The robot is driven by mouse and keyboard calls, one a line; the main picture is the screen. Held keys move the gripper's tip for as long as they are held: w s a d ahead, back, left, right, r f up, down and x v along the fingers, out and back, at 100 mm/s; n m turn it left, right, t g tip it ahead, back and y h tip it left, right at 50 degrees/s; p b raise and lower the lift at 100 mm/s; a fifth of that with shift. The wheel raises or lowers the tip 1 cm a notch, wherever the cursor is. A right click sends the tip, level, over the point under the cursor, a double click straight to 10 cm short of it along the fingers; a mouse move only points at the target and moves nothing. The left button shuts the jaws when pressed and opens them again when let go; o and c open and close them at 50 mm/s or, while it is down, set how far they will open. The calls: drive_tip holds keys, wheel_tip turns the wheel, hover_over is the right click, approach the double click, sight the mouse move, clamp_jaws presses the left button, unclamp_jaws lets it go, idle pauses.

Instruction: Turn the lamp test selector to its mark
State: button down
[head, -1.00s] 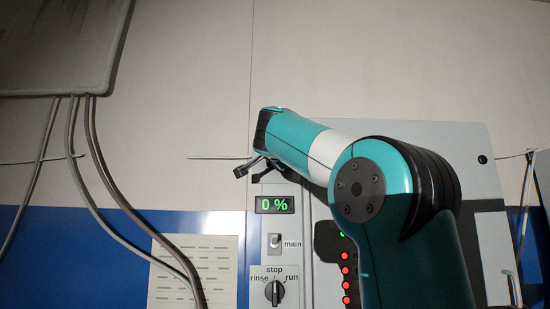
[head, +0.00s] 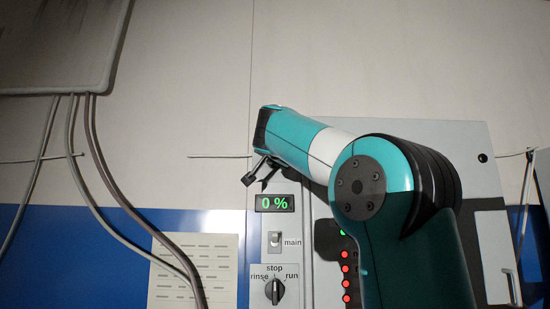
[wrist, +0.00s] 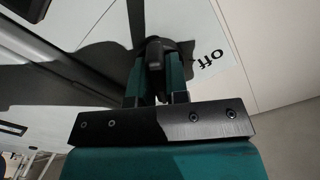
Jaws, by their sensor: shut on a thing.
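My gripper (head: 260,172) shows at the end of the teal arm, in front of the grey panel's upper left edge in the head view. In the wrist view my gripper (wrist: 156,72) has its two teal fingers closed on either side of a small black knob (wrist: 154,46), which I take for the lamp test selector. A label reading "off" (wrist: 210,58) is printed to the right of the knob. The fingers hide much of the knob, and I cannot make out its mark. The knob is not visible in the head view, behind the arm.
Below the gripper are a green "0 %" display (head: 274,203), a "main" switch (head: 275,240) and a rinse/stop/run selector (head: 275,290) pointing to stop. Red lamps (head: 345,269) show beside my arm. Cables (head: 90,170) hang at the left.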

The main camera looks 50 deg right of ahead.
drive_tip(key=n, duration=0.3)
drive_tip(key=shift+n, duration=0.3)
drive_tip(key=n, duration=0.3)
drive_tip(key=shift+n+p, duration=0.3)
drive_tip(key=shift+p, duration=0.1)
drive_tip(key=n, duration=0.3)
drive_tip(key=shift+n+p, duration=0.35)
drive_tip(key=shift+n, duration=0.05)
drive_tip(key=shift+n+p, duration=0.3)
drive_tip(key=shift+n, duration=1.5)
drive_tip(key=c, duration=1.1)
unclamp_jaws()
drive_tip(key=shift+a, duration=0.1)
